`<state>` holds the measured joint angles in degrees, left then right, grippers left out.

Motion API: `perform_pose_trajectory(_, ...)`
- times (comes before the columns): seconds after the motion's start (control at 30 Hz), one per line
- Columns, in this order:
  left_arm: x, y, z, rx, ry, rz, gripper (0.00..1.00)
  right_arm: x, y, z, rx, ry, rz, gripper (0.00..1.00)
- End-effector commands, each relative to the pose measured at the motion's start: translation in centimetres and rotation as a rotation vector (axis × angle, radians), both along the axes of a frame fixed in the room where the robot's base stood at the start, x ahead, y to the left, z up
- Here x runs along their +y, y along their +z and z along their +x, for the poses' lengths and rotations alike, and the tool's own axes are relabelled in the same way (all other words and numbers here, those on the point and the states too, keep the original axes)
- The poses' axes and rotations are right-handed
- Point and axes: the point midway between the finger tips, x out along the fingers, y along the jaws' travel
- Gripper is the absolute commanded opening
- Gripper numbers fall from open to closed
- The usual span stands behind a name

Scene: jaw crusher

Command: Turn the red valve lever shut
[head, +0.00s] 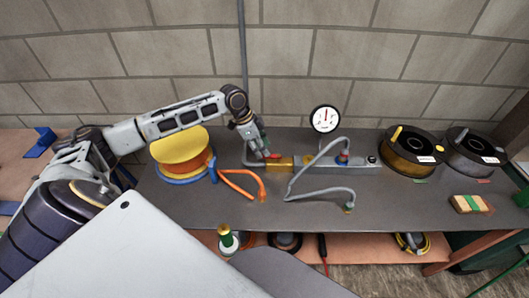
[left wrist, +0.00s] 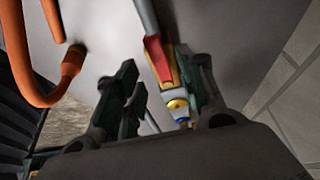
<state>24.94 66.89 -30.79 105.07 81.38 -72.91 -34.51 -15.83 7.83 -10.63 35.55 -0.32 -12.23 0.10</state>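The red valve lever (left wrist: 158,58) sits on a yellow brass valve body (left wrist: 177,105) in the left wrist view. In the head view the lever is a small red spot (head: 274,155) above the brass valve (head: 281,163) on the grey pipe. My left gripper (head: 262,152) reaches down from the left to the lever. In the left wrist view its fingers (left wrist: 160,72) are apart, with the lever between them and closer to the right-hand finger. I cannot tell whether that finger touches it. My right gripper is in neither view.
A pressure gauge (head: 324,118) stands behind the pipe. An orange hose (head: 245,183) and a grey hose (head: 318,190) lie on the grey bench (head: 400,205). A yellow-orange spool (head: 180,151) is at the left, two dark spools (head: 411,154) at the right.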

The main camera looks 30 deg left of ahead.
Motion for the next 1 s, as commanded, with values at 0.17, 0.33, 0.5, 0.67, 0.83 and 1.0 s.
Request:
perform_pose_trajectory(0.17, -0.6, -1.7, 0.4, 0.001, 0.000, 0.000, 0.39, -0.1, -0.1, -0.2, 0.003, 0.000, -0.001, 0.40)
perform_pose_trajectory(0.33, -0.9, -2.5, 0.5, 0.000, 0.000, 0.000, 0.39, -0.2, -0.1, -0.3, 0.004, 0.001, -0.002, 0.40)
perform_pose_trajectory(0.5, -0.9, -2.6, 0.6, 0.000, 0.000, 0.000, 0.39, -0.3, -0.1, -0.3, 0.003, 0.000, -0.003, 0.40)
perform_pose_trajectory(0.67, -0.9, -2.6, 0.6, 0.000, 0.000, 0.000, 0.39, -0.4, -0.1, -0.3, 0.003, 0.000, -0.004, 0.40)
perform_pose_trajectory(0.83, -0.9, -2.6, 0.6, 0.000, 0.000, 0.000, 0.17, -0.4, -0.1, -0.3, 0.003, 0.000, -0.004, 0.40)
perform_pose_trajectory(1.0, -0.9, -2.6, 0.6, 0.001, 0.000, 0.001, 0.00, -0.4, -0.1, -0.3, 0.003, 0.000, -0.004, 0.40)
